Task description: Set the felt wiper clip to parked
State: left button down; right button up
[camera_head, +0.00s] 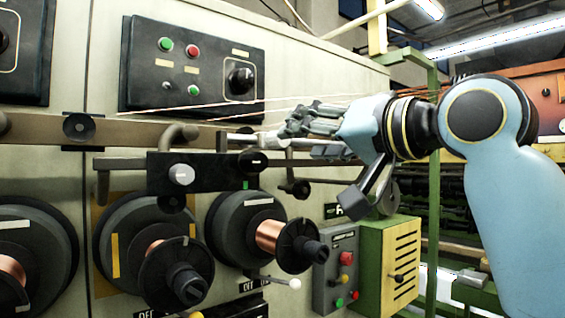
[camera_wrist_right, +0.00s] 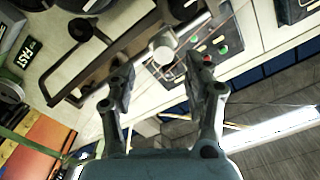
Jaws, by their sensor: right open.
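The wire-guide assembly on the machine front has a dark block (camera_head: 205,172) with a white round knob (camera_head: 181,174). A pale grey rod (camera_head: 240,140) sticks out above it towards my right gripper. I cannot tell for sure which part is the felt wiper clip. My right gripper (camera_head: 305,133) is open and empty, just right of the rod, near the copper wires. In the right wrist view its two fingers (camera_wrist_right: 160,86) stand apart, with a white round end (camera_wrist_right: 163,55) beyond and between them. My left gripper is out of view.
Several copper-wire spools (camera_head: 270,236) project below the assembly. A black control panel (camera_head: 195,68) sits above. Copper wires (camera_head: 230,104) cross in front of it. A grey button box (camera_head: 336,270) and a green-yellow cabinet (camera_head: 388,262) stand below my right arm.

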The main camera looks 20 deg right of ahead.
aim_at(272, 140)
jog(key=shift+r+p+x, duration=0.2)
jog(key=shift+p+x, duration=0.45)
jog(key=shift+x, duration=2.7)
jog(key=shift+a, duration=0.1)
jog(key=shift+c, duration=0.4)
jog(key=shift+s, duration=0.1)
grip_shut()
